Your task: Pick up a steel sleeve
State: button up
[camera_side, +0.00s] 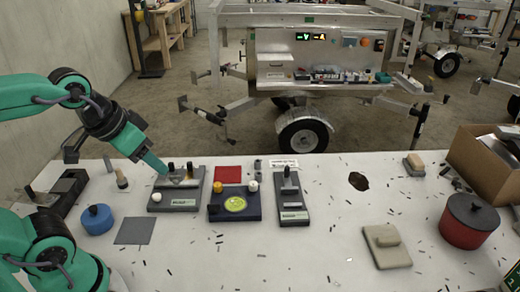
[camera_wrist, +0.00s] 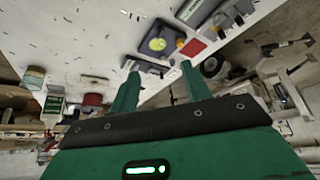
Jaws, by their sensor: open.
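My gripper (camera_side: 157,167) hangs over the left part of the white table. It is at the upper left edge of a grey fixture (camera_side: 185,203), which carries dark upright knobs, a silvery piece and a small pale cylinder (camera_side: 157,197). Small grey cylindrical pieces (camera_side: 258,165) stand behind the dark blue block. I cannot tell for sure which small part is a steel sleeve. Contact between the gripper and the fixture cannot be made out.
A dark blue block (camera_side: 216,212) with a yellow-green disc, a red square (camera_side: 228,174) and another grey fixture (camera_side: 293,212) lie to the right. A blue round container (camera_side: 97,221) is left. A red pot (camera_side: 468,224) and cardboard box (camera_side: 482,160) stand far right. Dark bits litter the table.

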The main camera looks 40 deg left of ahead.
jog(key=w+r+g, duration=0.1)
jog(key=w+r, duration=0.2)
jog(key=w, duration=0.7)
jog(key=n+g, duration=0.2)
jog(key=g, duration=0.3)
send_over(258, 161)
jog(key=f, duration=1.9)
jog(key=shift+s+d, duration=0.15)
jog(key=shift+s, duration=0.1)
jog(key=shift+w+f, duration=0.2)
jog(key=shift+f, duration=1.55)
jog(key=shift+f, duration=2.6)
